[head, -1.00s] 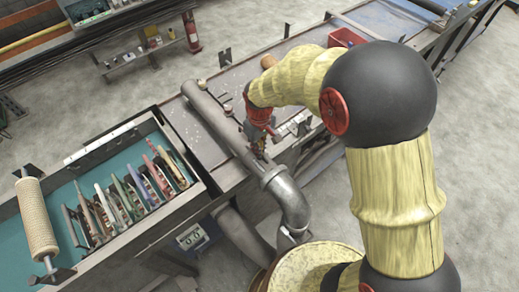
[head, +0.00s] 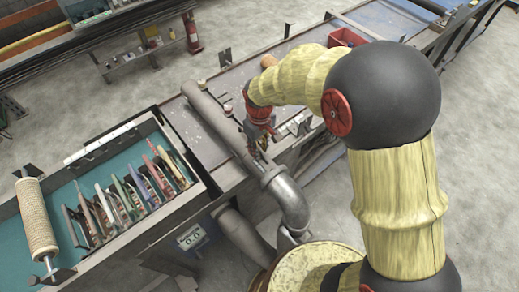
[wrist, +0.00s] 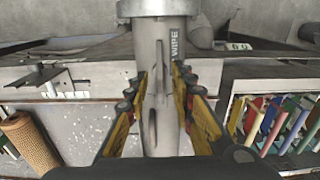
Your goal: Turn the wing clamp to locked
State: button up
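My gripper (head: 258,152) is low beside the bend of the grey tube (head: 222,124) on the bench in the head view. In the wrist view, its two black and yellow fingers (wrist: 160,72) are spread apart, one on each side of a grey tapered part (wrist: 158,110). Whether they touch it I cannot tell. A pale collar (wrist: 155,8) sits above that part, and "WIPE" is lettered near it. I cannot clearly make out the wing clamp or its setting; the fingers and wrist hide part of that area.
A teal tray with a row of coloured racks (head: 128,198) stands at left, with a ribbed roller (head: 37,215) on its end. A red bin (head: 346,38) is at the back. A panel reading 0.0 (head: 190,238) is on the bench front. Open floor lies right.

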notch_tip(320, 180, up, 11)
jog(key=shift+r, duration=0.2)
dwell(0.6)
jog(key=s+d+m+t+b, duration=0.2)
jog(key=s+d+m+b, duration=0.1)
jog(key=s+d+b, duration=0.4)
jog(key=s+d+m+t+b, duration=0.3)
jog(key=s+d+b, duration=0.4)
jog(key=s, duration=0.6)
jog(key=shift+d+f+m+t, duration=0.15)
jog(key=shift+f+m+t, duration=0.15)
jog(key=shift+m, duration=0.2)
